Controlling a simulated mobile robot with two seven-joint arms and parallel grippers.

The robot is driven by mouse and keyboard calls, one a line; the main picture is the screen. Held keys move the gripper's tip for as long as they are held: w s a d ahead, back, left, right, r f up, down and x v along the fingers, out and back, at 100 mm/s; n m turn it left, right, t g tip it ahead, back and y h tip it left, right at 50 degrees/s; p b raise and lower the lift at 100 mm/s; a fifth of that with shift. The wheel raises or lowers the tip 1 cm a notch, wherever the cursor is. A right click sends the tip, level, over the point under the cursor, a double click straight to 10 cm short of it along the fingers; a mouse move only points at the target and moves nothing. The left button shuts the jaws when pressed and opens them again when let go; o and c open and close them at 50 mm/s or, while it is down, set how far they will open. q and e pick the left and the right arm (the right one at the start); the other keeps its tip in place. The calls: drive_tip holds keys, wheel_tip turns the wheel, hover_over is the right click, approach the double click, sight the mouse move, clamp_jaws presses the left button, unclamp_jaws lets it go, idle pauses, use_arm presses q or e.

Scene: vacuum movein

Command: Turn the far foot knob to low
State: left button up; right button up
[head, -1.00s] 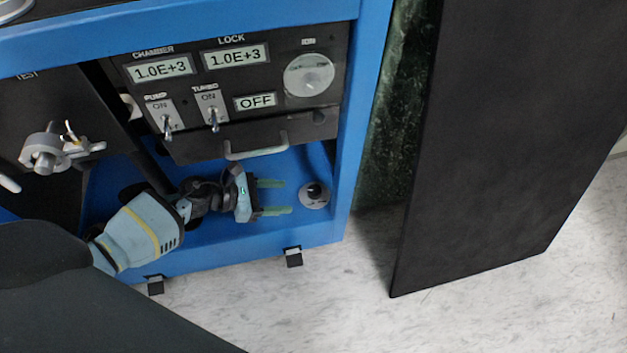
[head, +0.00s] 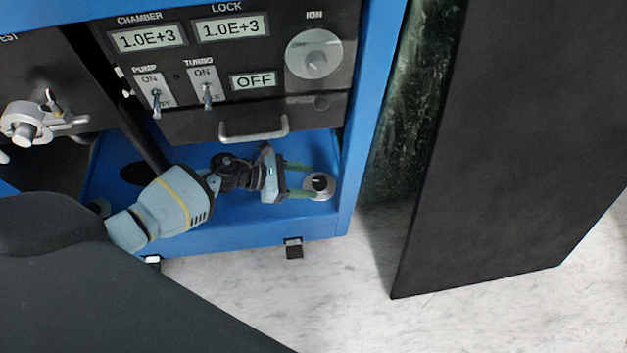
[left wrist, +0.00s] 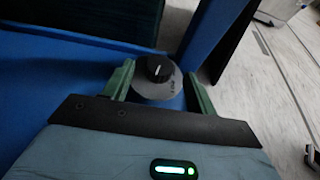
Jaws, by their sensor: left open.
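The far foot knob (head: 319,183) is a black knob with a white pointer line on a round grey dial plate. It sits on the blue base shelf near the cabinet's right post. In the left wrist view the knob (left wrist: 159,68) stands between and just beyond the tips of my open left gripper (left wrist: 158,82). Marks on the plate are too small to read. In the head view my left gripper (head: 311,180) reaches in from the left, its green fingers at either side of the dial plate. I cannot tell whether they touch it. My right gripper is not in view.
A black panel with a pull handle (head: 254,130) overhangs the shelf. Above it are switches, displays and the ION dial (head: 313,54). The blue right post (head: 362,110) stands close beside the knob. A large black panel (head: 510,140) stands to the right on pale floor.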

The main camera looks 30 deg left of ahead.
sight(320, 183)
use_arm(q)
drive_tip(key=shift+b+x, duration=0.35)
drive_tip(key=shift+x, duration=0.9)
drive_tip(key=c, duration=1)
drive_tip(key=shift+s, duration=0.1)
